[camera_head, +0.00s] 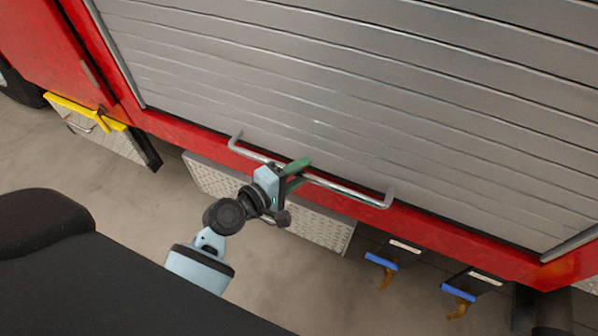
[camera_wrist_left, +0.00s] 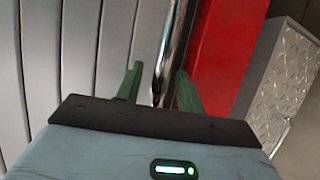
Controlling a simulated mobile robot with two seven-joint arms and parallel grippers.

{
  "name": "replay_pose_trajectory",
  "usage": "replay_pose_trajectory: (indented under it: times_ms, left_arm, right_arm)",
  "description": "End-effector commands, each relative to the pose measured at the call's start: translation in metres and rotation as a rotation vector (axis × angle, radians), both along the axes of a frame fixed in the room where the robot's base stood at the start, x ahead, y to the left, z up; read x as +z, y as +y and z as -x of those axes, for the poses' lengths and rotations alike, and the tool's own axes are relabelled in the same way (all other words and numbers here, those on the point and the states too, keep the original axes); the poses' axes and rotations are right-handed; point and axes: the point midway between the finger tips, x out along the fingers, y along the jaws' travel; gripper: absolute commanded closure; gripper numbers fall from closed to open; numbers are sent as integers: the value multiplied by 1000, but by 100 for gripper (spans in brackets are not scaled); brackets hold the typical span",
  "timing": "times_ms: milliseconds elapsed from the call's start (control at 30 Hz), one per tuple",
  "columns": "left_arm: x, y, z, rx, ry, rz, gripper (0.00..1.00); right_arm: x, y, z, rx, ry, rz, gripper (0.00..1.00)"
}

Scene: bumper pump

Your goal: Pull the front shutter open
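The front shutter (camera_head: 330,90) is a grey slatted panel, closed down to the red sill in the head view; its slats also show at the left of the left wrist view (camera_wrist_left: 75,60). A chrome bar handle (camera_head: 347,190) runs along its lower edge. My left gripper (camera_head: 297,173) is at the handle, left of the bar's middle. In the left wrist view, the bar (camera_wrist_left: 172,50) passes between the two green fingers, which stand apart with a gap on the shutter side. Whether the other finger touches the bar is unclear. My right gripper is not in view.
A red sill (camera_head: 430,232) runs below the shutter. A tread-plate step (camera_head: 315,228) sits under it, behind my left arm. A yellow-edged step box (camera_head: 95,128) is at the left, and blue-handled parts (camera_head: 381,261) hang at the lower right. Concrete floor is open below.

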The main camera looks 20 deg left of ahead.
Motion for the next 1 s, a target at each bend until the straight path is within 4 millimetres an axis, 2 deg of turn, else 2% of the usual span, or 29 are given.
replay_pose_trajectory:
  times_ms: [267,533,833,1000]
  left_arm:
    - [0,-1,-1,0,0,0,64]
    - [0,0,-1,0,0,-1,99]
    - [0,0,-1,0,0,-1,100]
    - [11,0,-6,0,-4,-1,100]
  right_arm:
    - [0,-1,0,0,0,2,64]
    - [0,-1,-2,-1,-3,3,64]
    - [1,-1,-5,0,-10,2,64]
    - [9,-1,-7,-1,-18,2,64]
